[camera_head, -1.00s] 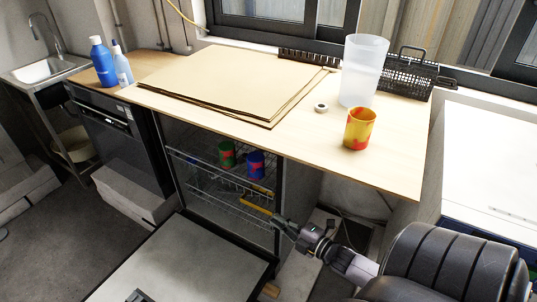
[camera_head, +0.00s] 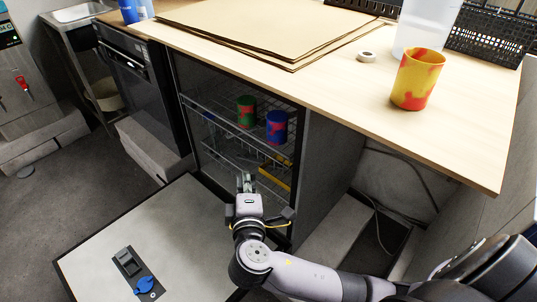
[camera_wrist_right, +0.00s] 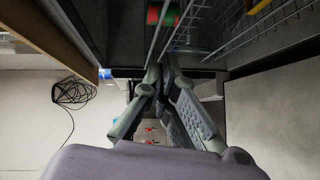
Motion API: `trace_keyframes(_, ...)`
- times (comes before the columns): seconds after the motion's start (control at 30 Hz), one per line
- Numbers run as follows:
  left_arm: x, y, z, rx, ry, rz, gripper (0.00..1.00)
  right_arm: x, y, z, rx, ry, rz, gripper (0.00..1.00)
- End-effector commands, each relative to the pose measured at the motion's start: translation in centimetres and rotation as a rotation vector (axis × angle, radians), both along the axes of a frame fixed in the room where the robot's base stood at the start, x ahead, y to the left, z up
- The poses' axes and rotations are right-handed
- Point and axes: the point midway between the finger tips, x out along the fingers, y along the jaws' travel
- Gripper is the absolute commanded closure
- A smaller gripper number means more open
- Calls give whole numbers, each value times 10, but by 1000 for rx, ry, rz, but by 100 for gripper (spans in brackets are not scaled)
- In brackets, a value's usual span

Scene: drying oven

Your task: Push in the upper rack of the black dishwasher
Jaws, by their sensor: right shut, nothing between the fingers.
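The black dishwasher (camera_head: 190,75) stands under the wooden counter, its door (camera_head: 185,225) folded down flat with the pale inner face up. The wire upper rack (camera_head: 205,115) lies within the opening; how far it stands out is hard to tell. A green cup (camera_head: 246,111) and a blue-red cup (camera_head: 277,127) stand in it. My right gripper (camera_head: 245,181) is shut and empty, just in front of the racks, above the door's inner end. In the right wrist view the fingertips (camera_wrist_right: 165,72) are together close to rack wires (camera_wrist_right: 180,25); contact is unclear. My left gripper is out of view.
Yellow items (camera_head: 275,175) show lower in the dishwasher. The counter (camera_head: 330,100) overhangs the opening and carries a red-yellow cup (camera_head: 417,79), a roll of tape (camera_head: 366,56) and cardboard sheets (camera_head: 270,30). Another dark appliance (camera_head: 145,90) stands to the left.

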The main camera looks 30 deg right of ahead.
Motion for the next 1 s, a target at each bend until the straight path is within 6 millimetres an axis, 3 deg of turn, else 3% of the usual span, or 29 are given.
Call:
trace_keyframes(0.13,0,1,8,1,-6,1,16,-2,-2,6,13,-26,-30,100)
trace_keyframes(0.27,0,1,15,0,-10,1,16,11,-8,4,11,-27,-33,100)
trace_keyframes(0.7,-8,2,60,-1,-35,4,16,89,-49,-10,8,-23,-34,100)
trace_keyframes(1.0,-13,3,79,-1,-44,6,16,98,-77,-17,9,-20,-32,100)
